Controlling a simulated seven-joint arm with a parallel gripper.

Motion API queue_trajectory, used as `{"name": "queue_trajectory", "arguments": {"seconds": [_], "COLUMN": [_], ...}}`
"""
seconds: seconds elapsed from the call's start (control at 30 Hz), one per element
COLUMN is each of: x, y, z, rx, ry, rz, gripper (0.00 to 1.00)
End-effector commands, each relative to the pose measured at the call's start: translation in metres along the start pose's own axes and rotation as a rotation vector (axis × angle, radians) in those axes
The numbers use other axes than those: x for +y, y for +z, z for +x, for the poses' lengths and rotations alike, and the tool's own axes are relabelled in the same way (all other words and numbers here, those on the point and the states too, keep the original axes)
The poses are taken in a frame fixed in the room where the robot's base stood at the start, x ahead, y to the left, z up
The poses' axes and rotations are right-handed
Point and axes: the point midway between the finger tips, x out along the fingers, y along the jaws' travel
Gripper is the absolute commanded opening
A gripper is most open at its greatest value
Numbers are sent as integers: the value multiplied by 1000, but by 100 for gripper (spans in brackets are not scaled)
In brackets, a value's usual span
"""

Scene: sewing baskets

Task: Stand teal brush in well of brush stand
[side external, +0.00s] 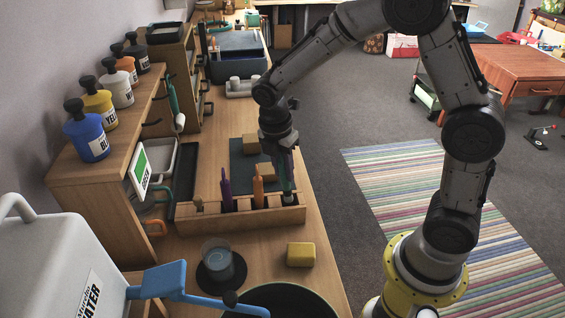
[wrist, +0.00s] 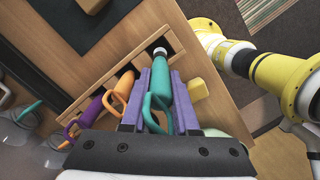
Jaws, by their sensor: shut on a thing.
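The teal brush (side external: 287,180) hangs roughly upright, slightly tilted, under my gripper (side external: 284,158) at the right end of the wooden brush stand (side external: 250,219). In the wrist view the teal brush (wrist: 182,98) lies between the purple fingers of my gripper (wrist: 165,85), which is shut on it. Its pale lower end is at the rightmost well; I cannot tell how deep it sits. A purple brush (side external: 226,188) and an orange brush (side external: 258,186) stand in other wells. They also show in the wrist view as purple (wrist: 88,118) and orange (wrist: 122,88).
A yellow block (side external: 301,254) and a glass jar on a dark coaster (side external: 218,265) lie in front of the stand. Paint bottles (side external: 87,138) line the left shelf.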

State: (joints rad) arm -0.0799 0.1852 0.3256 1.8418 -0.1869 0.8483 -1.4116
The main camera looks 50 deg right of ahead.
Motion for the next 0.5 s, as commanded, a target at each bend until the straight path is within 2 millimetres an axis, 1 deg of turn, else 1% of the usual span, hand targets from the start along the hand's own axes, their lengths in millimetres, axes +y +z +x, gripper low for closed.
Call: {"name": "queue_trajectory", "arguments": {"seconds": [0.2,0.5], "x": [0,0], "y": [0,0], "z": [16,30], "rx": [0,1], "ry": [-1,-1], "rz": [0,0], "gripper": [0,0]}}
